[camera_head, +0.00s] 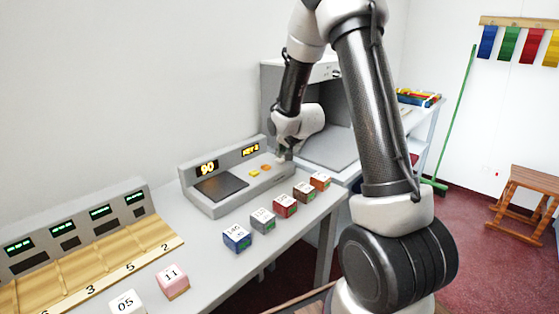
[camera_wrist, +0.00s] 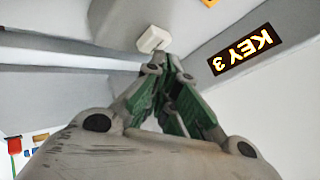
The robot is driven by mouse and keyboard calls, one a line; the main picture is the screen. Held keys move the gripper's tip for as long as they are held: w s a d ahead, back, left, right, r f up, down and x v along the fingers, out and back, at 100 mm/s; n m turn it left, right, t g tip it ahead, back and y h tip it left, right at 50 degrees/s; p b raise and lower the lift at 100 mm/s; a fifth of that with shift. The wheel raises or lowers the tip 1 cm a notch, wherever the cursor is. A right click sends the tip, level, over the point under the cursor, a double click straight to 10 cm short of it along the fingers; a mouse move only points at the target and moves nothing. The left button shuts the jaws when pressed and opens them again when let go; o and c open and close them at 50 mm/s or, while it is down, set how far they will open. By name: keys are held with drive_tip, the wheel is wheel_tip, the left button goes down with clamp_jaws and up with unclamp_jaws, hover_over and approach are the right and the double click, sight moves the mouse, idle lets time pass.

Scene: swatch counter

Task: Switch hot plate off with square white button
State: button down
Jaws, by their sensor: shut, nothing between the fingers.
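The hot plate unit (camera_head: 225,203) is a grey console on the counter with a dark plate (camera_head: 221,187) and an amber display reading 90 (camera_head: 207,168). A second display reads KEY 3 in the wrist view (camera_wrist: 246,50). The square white button (camera_wrist: 152,39) sits on the console's grey top. My gripper (camera_wrist: 164,62) is shut and empty, its fingertips right beside the white button in the picture; I cannot tell if they touch it. In the head view my gripper (camera_head: 283,155) points down at the console's right end and mostly hides the white button.
A yellow button (camera_head: 254,173) and an orange button (camera_head: 266,167) sit left of my gripper. Several numbered cubes, including a blue one (camera_head: 237,237), line the counter in front of the console. A grey open-fronted box (camera_head: 330,146) stands to the right behind my arm.

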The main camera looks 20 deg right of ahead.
sight(282, 159)
drive_tip(key=shift+f, duration=0.5)
idle(0.5)
drive_tip(key=shift+r, duration=0.95)
drive_tip(key=shift+r, duration=2.55)
